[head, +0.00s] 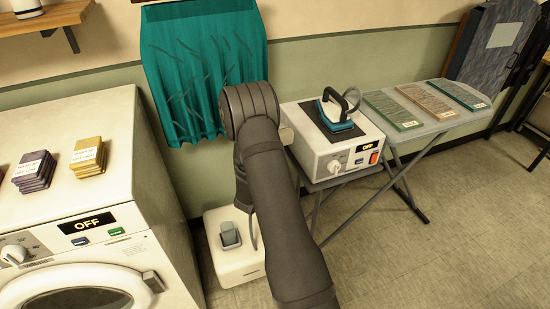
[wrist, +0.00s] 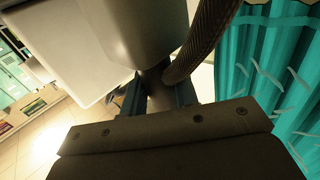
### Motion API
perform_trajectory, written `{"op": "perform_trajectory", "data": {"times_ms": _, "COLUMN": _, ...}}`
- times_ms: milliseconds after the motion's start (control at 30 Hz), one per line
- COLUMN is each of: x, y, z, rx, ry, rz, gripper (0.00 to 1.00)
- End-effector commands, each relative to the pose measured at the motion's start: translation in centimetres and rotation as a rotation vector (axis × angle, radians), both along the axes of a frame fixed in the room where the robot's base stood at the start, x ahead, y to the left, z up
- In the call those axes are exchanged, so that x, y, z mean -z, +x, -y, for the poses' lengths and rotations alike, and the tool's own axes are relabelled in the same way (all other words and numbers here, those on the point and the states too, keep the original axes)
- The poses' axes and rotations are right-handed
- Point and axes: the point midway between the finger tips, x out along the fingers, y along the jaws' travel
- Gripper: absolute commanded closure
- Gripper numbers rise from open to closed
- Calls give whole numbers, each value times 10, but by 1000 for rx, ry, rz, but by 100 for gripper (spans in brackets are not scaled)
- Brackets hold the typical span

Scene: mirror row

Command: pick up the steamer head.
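The steamer head (wrist: 135,30) is a large grey-white body with a dark handle, close up in the wrist view. A dark ribbed hose (wrist: 207,40) runs up from the handle. My gripper (wrist: 160,98) has its two bluish fingers on either side of the dark handle, with the handle filling the gap. In the head view my arm hides the gripper and most of the head; a small pale part (head: 287,134) shows to the right of my arm. The white steamer base (head: 238,268) stands on the floor with a grey upright piece (head: 230,236) on it.
A teal cloth (head: 195,65) hangs on the wall behind my arm. A washer (head: 110,200) with cloth stacks stands left. An iron (head: 338,112) sits on a white station (head: 320,150) beside an ironing board (head: 440,122) at right. The floor at lower right is clear.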

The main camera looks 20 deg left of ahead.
Motion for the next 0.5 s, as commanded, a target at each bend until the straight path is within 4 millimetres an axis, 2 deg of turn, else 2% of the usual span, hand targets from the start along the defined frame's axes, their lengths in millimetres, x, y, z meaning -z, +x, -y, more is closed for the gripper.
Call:
{"op": "perform_trajectory", "data": {"times_ms": 33, "x": 0, "y": 0, "z": 0, "rx": 0, "ry": 0, "rz": 0, "gripper": 95}}
{"op": "perform_trajectory", "data": {"times_ms": 67, "x": 0, "y": 0, "z": 0, "rx": 0, "ry": 0, "rz": 0, "gripper": 100}}
{"op": "perform_trajectory", "data": {"times_ms": 500, "x": -8, "y": 0, "z": 0, "rx": 0, "ry": 2, "rz": 2, "gripper": 100}}
